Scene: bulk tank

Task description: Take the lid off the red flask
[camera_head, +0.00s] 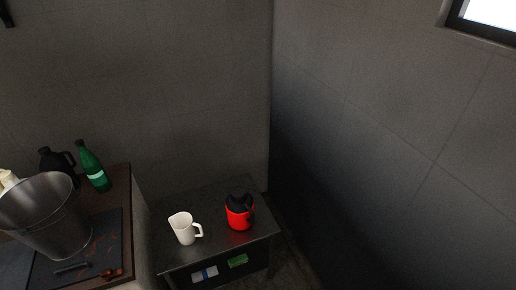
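The red flask (239,217) stands upright on a low dark metal table (213,246) in the corner of the room. It has a black lid (238,196) on top and a black handle on its right side. The lid sits on the flask. Neither of my grippers shows in the head view.
A white jug (184,229) stands on the table just left of the flask. Two small packs, one green (238,261), lie below the tabletop. A counter at the left holds a metal bucket (47,217), a green bottle (93,167) and a black jug (57,161). Walls close the back and right.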

